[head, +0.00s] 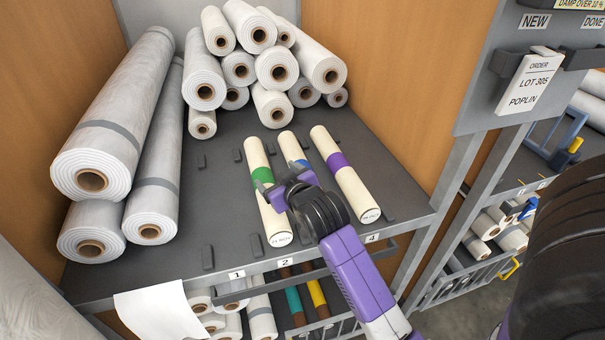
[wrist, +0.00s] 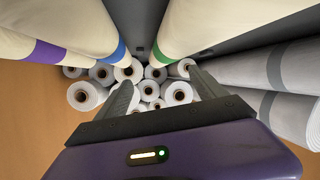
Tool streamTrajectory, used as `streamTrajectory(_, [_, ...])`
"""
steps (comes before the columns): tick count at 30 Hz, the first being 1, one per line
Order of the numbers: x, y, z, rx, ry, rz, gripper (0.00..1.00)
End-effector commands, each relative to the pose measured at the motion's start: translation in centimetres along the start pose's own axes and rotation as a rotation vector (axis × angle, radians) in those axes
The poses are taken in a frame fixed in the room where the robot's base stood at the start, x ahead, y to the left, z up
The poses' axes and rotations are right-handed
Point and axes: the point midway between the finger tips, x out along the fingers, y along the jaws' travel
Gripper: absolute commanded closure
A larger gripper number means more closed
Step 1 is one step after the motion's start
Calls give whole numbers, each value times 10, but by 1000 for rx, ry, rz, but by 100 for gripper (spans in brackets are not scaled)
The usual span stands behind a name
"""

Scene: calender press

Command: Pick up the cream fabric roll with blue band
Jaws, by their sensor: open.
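The cream fabric roll with blue band (head: 288,144) lies on the grey shelf between the green-banded roll (head: 256,157) and the purple-banded roll (head: 329,146). My gripper (head: 284,178) is open over its middle, hiding most of its near part and some of the band. In the wrist view the blue-banded roll (wrist: 128,22) shows at the top, ahead of the left finger. The green-banded roll (wrist: 185,28) shows ahead of the right finger. Nothing is between the fingers of my gripper (wrist: 163,88). I cannot tell the height gap to the roll.
The shelf (head: 222,220) has small grey pegs. Large grey-white rolls (head: 120,115) lie at the left, and several white rolls (head: 257,70) are stacked at the back. A wooden side panel (head: 400,80) stands right. Other rolls lie on a lower rack (head: 262,318).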

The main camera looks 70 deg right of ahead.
Motion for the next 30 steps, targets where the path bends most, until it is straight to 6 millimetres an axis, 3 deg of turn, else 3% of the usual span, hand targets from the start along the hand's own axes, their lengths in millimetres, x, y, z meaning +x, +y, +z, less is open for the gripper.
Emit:
streamTrajectory(1, [10,14,-12,22,-24,27,20])
streamTrajectory(6, [35,57,-28,103,-187,93,20])
streamTrajectory(10, [39,81,-23,183,-395,106,20])
streamTrajectory(15, [24,89,-12,264,-634,71,20])
streamTrajectory(22, [5,86,-7,317,-796,23,20])
streamTrajectory(30, [19,83,12,320,-815,17,20])
